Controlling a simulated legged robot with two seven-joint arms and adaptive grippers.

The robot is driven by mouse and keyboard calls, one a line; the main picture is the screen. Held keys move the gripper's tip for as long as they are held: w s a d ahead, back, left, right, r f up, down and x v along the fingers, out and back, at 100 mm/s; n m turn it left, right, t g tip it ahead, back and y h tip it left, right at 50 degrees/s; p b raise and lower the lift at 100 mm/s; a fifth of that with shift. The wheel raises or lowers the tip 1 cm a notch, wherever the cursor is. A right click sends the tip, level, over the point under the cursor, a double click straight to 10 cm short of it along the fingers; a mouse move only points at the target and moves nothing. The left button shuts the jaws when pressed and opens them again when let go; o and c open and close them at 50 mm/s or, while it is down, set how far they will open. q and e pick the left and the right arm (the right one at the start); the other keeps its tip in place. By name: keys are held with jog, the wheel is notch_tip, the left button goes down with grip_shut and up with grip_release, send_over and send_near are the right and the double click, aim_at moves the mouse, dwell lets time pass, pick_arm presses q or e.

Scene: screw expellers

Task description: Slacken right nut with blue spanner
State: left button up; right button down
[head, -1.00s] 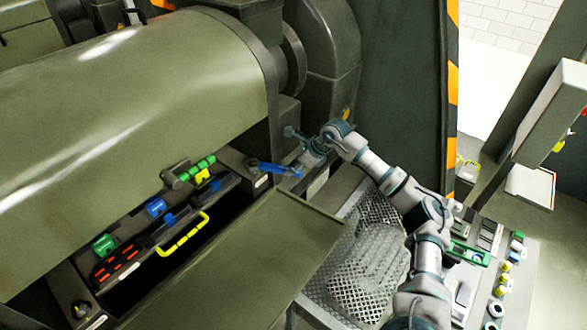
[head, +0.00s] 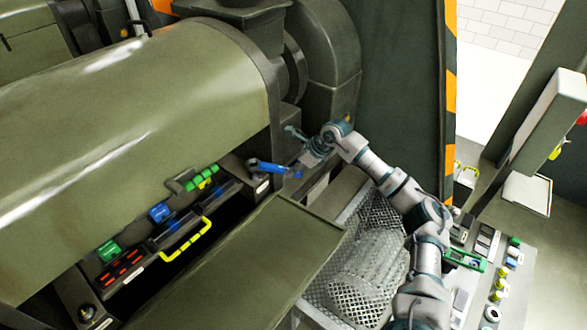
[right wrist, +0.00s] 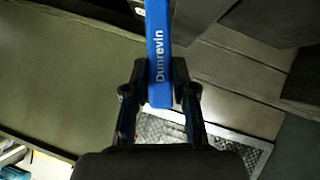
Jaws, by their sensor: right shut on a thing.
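The blue spanner (head: 268,167) lies roughly level in front of the machine's end in the head view. Its jaw end is at the left, by a grey block under the green housing. My right gripper (head: 302,165) is at the spanner's right end. In the right wrist view, my right gripper (right wrist: 160,88) is shut on the end of the spanner's handle (right wrist: 158,50), which bears the word "Dunrevin". The spanner runs up out of that picture, so its jaw is hidden there. I cannot make out the right nut. My left gripper is not in view.
A flat green panel (head: 250,270) lies below. Perforated metal mesh (head: 350,275) lies under my right arm. A bench (head: 495,275) with several small items stands at the right.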

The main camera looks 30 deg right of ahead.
jog(key=shift+s, duration=0.1)
jog(key=shift+s+d+r+b, duration=0.1)
jog(key=shift+s+d+b, duration=0.15)
jog(key=shift+s, duration=0.4)
jog(key=shift+s+d+b, duration=0.15)
jog(key=shift+s+d, duration=0.1)
jog(key=shift+s, duration=0.4)
jog(key=s+d+r+b, duration=0.1)
jog(key=s+d+b, duration=0.2)
jog(key=s, duration=0.6)
jog(key=shift+s+d+r+b, duration=0.15)
jog(key=shift+s+b, duration=0.15)
jog(key=shift+b, duration=0.55)
